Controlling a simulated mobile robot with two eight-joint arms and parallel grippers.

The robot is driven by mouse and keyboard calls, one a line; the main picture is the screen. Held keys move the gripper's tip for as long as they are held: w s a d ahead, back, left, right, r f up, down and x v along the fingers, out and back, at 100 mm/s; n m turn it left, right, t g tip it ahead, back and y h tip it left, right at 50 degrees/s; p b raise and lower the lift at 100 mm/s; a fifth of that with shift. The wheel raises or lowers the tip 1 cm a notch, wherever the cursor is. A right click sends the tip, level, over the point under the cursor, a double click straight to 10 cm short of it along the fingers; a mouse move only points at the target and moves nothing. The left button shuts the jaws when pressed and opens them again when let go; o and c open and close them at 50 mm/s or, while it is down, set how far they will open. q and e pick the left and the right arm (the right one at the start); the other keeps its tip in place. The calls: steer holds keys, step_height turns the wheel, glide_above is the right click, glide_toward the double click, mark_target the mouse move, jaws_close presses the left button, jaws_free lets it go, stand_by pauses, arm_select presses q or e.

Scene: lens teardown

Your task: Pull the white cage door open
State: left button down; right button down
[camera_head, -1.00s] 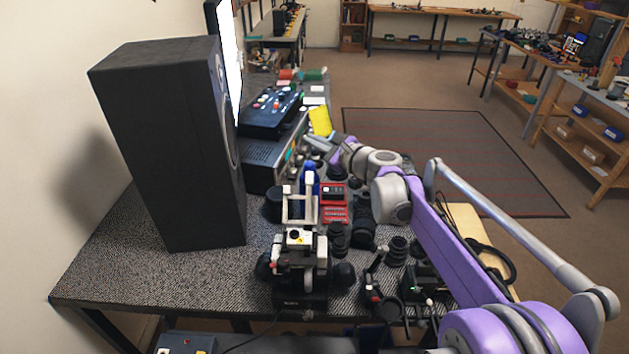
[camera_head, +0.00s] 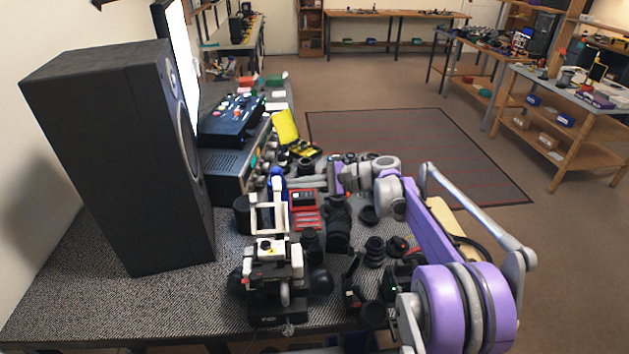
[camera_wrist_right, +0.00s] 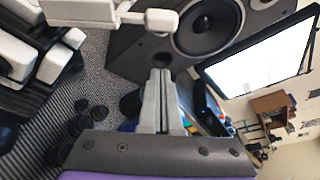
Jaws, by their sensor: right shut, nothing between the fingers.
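The white cage door (camera_head: 255,212) appears as an upright white frame on the rear of a black-and-white camera rig (camera_head: 268,262) on the table. My right gripper (camera_head: 298,183) is in from the right, just behind and to the right of the frame's top. In the right wrist view, its fingers (camera_wrist_right: 160,78) are together with nothing between them. White bars (camera_wrist_right: 80,12), apparently the door frame, lie just beyond the fingertips there. My left gripper is not in view.
A tall black speaker (camera_head: 120,150) stands left of the rig. A grey device (camera_head: 232,170) stands behind it. A red case (camera_head: 304,208) and several black lens parts (camera_head: 338,225) crowd the right side. An open yellow case (camera_head: 287,128) lies farther back.

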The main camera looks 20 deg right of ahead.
mark_target(279, 181)
steer(key=a+r, duration=0.1)
steer(key=s+a+r, duration=0.1)
steer(key=a, duration=0.1)
steer(key=shift+s+r+p, duration=0.15)
steer(key=shift+s+p, duration=0.05)
steer(key=shift+p, duration=0.15)
steer(key=shift+s+a+r+n+t+p, duration=0.2)
steer(key=shift+s+r+n+p, duration=0.1)
steer(key=shift+s+r, duration=0.3)
steer(key=shift+s+a+r+n+t+p, duration=0.15)
steer(key=shift+s+r+n+p, duration=0.15)
steer(key=shift+s+r, duration=0.25)
steer(key=shift+w, duration=0.1)
